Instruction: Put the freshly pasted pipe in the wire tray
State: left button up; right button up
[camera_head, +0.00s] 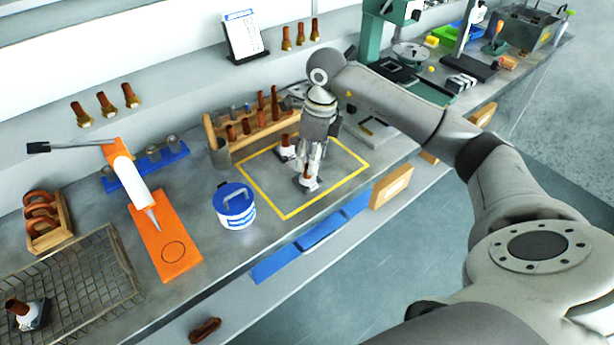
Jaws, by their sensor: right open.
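The wire tray (85,290) sits at the bottom left of the bench. A short brown pipe on a black-and-white base (28,316) stands in it. My right gripper (312,170) points down inside the yellow-outlined square and is open. A brown pipe piece with a pale base (307,182) is right at its fingertips, partly hidden by them; I cannot tell whether they touch. A second brown piece with a white base (285,150) stands just left of and behind the gripper. I cannot tell which piece is freshly pasted. My left gripper is out of view.
A white-and-blue tub (235,206) stands left of the square. Further left lies an orange board (164,252) with a nozzle tool over it. A wooden rack (252,136) with brown pieces stands behind the square. The square's front right is clear.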

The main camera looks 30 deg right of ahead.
aim_at(307, 166)
jog(key=f, duration=0.2)
jog(key=f+p, duration=0.1)
jog(key=f, duration=0.1)
jog(key=shift+w+a, duration=0.25)
jog(key=shift+a, duration=0.1)
grip_shut()
